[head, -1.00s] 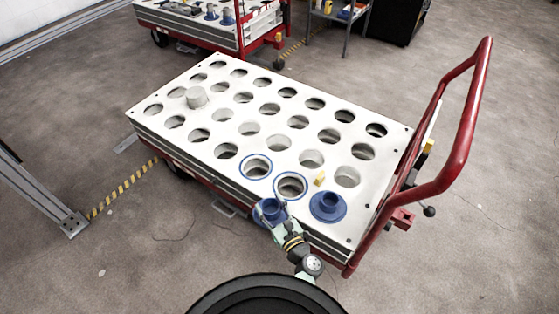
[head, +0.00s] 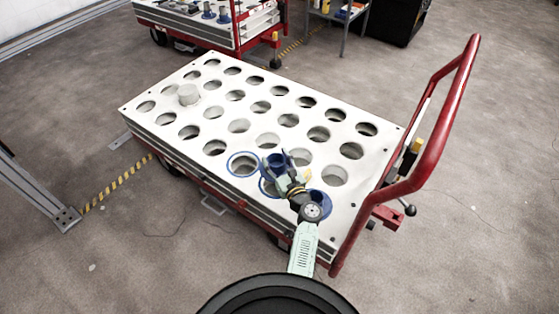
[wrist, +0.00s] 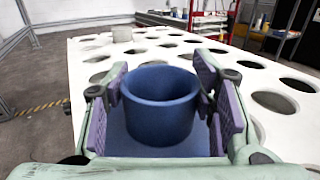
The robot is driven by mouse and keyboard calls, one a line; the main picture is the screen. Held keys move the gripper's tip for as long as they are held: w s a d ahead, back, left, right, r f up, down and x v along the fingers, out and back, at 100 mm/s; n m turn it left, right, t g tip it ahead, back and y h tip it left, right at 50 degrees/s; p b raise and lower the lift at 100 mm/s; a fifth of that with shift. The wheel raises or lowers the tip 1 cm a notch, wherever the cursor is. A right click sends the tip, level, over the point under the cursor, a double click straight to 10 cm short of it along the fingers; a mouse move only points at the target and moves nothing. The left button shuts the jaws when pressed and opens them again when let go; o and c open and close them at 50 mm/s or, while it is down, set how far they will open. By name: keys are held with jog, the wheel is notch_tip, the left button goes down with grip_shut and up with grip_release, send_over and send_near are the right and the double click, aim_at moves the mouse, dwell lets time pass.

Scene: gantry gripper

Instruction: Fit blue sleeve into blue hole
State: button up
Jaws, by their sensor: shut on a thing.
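My gripper (head: 279,160) is shut on a blue sleeve (wrist: 160,112), its fingers on either side of the sleeve's round collar. The wide blue flange shows below the collar in the wrist view. In the head view the held sleeve (head: 275,159) appears over the front part of the white plate (head: 190,155), beside two blue-ringed holes. The left blue-ringed hole (head: 243,165) is empty and mostly clear. The right blue-ringed hole (head: 267,189) is partly hidden by my gripper. I cannot tell the sleeve's height above the plate.
A second blue flanged sleeve (head: 322,203) sits on the plate at the right, partly hidden by my arm. A grey cylinder (head: 188,94) stands at the far left. The cart's red handle (head: 462,100) rises at the right. Several plain open holes cover the plate.

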aim_at(276, 171)
notch_tip(276, 171, down, 6)
jog(key=b, duration=0.5)
jog(key=shift+r, duration=0.15)
jog(key=shift+f+b, duration=1.6)
jog(key=shift+f, duration=0.05)
dwell(1.4)
jog(key=o, duration=1.4)
notch_tip(276, 171, up, 10)
